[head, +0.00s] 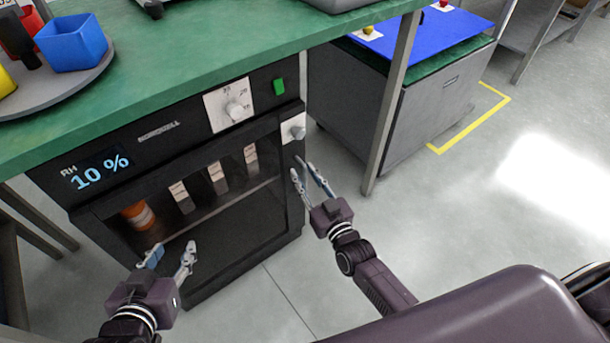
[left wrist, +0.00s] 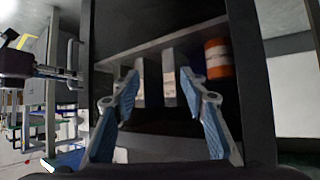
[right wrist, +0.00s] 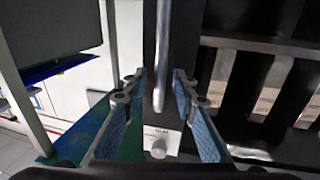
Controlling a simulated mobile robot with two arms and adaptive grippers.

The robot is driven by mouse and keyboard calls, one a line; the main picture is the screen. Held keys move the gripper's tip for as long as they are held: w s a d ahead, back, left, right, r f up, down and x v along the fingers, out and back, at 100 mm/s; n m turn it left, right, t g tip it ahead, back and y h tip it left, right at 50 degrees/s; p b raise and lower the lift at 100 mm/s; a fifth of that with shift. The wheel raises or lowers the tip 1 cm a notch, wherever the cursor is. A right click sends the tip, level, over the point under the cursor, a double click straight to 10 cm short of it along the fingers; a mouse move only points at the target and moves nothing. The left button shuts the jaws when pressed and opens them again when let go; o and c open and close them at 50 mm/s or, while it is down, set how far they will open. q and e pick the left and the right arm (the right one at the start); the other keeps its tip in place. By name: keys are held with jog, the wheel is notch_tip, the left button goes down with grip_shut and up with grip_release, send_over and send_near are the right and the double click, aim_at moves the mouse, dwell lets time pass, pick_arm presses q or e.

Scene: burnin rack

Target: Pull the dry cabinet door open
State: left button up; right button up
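The dry cabinet (head: 150,130) stands under the green bench, with a dark panel reading RH 10 %. Its glass-fronted door (head: 240,235) looks shut; bottles and boxes show behind the glass. A vertical metal handle (right wrist: 162,50) is on the door's edge; in the head view it is mostly hidden by my right gripper. My right gripper (head: 305,166) is open at the handle, its fingers on either side of the bar in the right wrist view; I cannot tell whether they touch it. My left gripper (head: 170,253) is open and empty in front of the door's lower left part.
The green bench top (head: 200,50) overhangs the cabinet, and its metal leg (head: 392,100) stands just right of my right gripper. A grey cart with a blue mat (head: 425,42) is beyond the leg. The floor (head: 480,210) to the right is clear.

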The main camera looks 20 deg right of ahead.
jog(key=shift+c, duration=0.4)
grip_shut()
jog(key=shift+s, duration=0.15)
